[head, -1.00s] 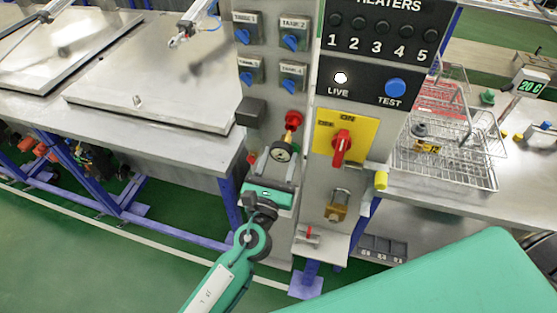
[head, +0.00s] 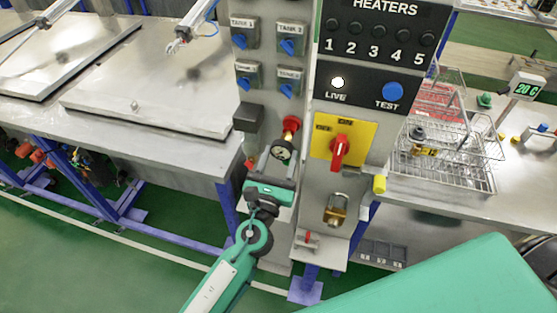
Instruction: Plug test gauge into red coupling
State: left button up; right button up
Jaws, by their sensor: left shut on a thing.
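The red coupling (head: 291,123) sits on the grey panel, below the tank switches. My right gripper is not in view.
A yellow plate with a red rotary switch (head: 339,150) is just right of the gauge. A brass fitting (head: 336,209) is lower on the panel. A dark box (head: 248,117) is left of the coupling. A wire basket (head: 445,160) stands on the right bench.

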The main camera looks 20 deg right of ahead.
pick_arm(q)
jog(key=shift+w+d, duration=0.3)
jog(key=shift+w, duration=0.15)
jog(key=o, duration=1.1)
jog(key=shift+c, duration=0.2)
jog(key=v, duration=0.7)
jog(key=shift+b, duration=0.45)
jog(key=b+v, duration=0.5)
jog(key=v, duration=0.9)
